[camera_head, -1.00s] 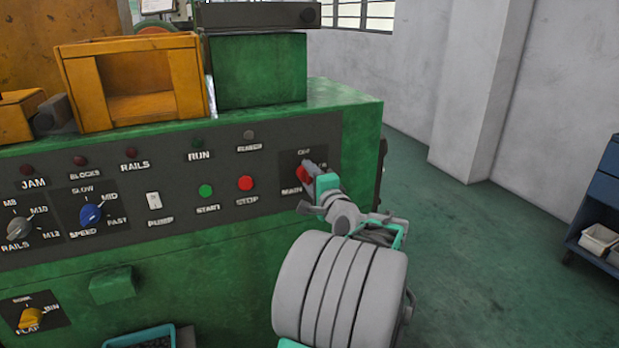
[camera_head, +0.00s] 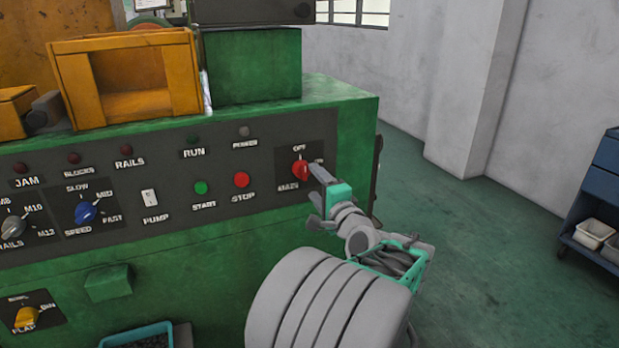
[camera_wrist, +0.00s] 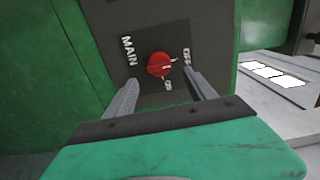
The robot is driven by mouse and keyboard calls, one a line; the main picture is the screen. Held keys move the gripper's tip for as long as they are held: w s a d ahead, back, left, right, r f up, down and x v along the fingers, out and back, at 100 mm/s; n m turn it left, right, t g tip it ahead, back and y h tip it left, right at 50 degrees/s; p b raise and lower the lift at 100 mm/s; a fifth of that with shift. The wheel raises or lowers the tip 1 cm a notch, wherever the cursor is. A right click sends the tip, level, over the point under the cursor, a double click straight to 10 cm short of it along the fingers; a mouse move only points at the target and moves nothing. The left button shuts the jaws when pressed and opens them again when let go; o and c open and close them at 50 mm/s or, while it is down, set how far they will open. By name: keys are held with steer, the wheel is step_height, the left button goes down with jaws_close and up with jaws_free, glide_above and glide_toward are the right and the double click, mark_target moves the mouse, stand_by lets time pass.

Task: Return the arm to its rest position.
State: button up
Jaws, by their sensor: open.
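My gripper (camera_head: 318,190) is in front of the right end of the green machine's control panel, just right of the red MAIN switch (camera_head: 300,170). In the wrist view the gripper (camera_wrist: 163,95) is open, its two fingers apart with nothing between them. The red MAIN knob (camera_wrist: 160,65) shows beyond the fingertips, apart from them, with OFF and ON labels beside it. My arm's grey links cover part of the machine's front in the head view.
The control panel (camera_head: 170,215) carries several knobs, buttons and lamps. An orange box-like guard (camera_head: 62,85) stands on top of the machine. Open green floor (camera_head: 490,230) lies to the right, up to a grey wall and a blue cart (camera_head: 604,195) with white bins.

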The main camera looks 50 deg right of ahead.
steer(key=shift+s+a, duration=0.15)
steer(key=shift+s, duration=0.1)
steer(key=w+a+n+g+y+p, duration=0.1)
steer(key=w+a+n+y+p, duration=0.25)
steer(key=a, duration=0.35)
steer(key=w+a+f+n+g+y+p, duration=0.1)
steer(key=w+a+n+y+p, duration=0.1)
steer(key=w+a+n, duration=0.4)
steer(key=w+a+n+g+y+p, duration=0.2)
steer(key=w+a+y+p, duration=0.15)
steer(key=a, duration=0.55)
steer(key=s+a+n+g+p, duration=0.25)
steer(key=a+n, duration=0.35)
steer(key=a, duration=0.6)
steer(key=s+a+n+g+p, duration=0.5)
steer(key=s+a+n, duration=0.1)
steer(key=s+a, duration=0.4)
steer(key=shift+s+a+r+n+g, duration=0.2)
steer(key=shift+s+n+g, duration=0.15)
steer(key=shift+s, duration=0.25)
